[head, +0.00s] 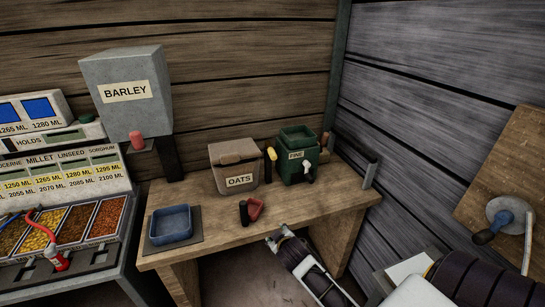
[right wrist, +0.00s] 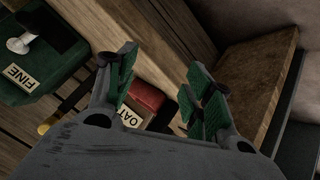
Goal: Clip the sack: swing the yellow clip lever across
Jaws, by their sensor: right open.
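The tan sack labelled OATS (head: 233,167) stands on the wooden bench with its top folded over. The yellow clip lever (head: 271,154) stands upright at the sack's right side, apart from my gripper. In the right wrist view a small yellow part (right wrist: 43,128) shows at the left, and the OATS label (right wrist: 129,119) is partly hidden behind a finger. My right gripper (head: 277,238) is at the bench's front edge, in front of and below the sack. My left gripper is not in view.
A red scoop-like object (head: 256,208) with a black part lies in front of the sack. A green FINE box (head: 295,137) stands right of the lever. A blue tray (head: 171,224) sits at the bench's left, below the grey BARLEY hopper (head: 124,68).

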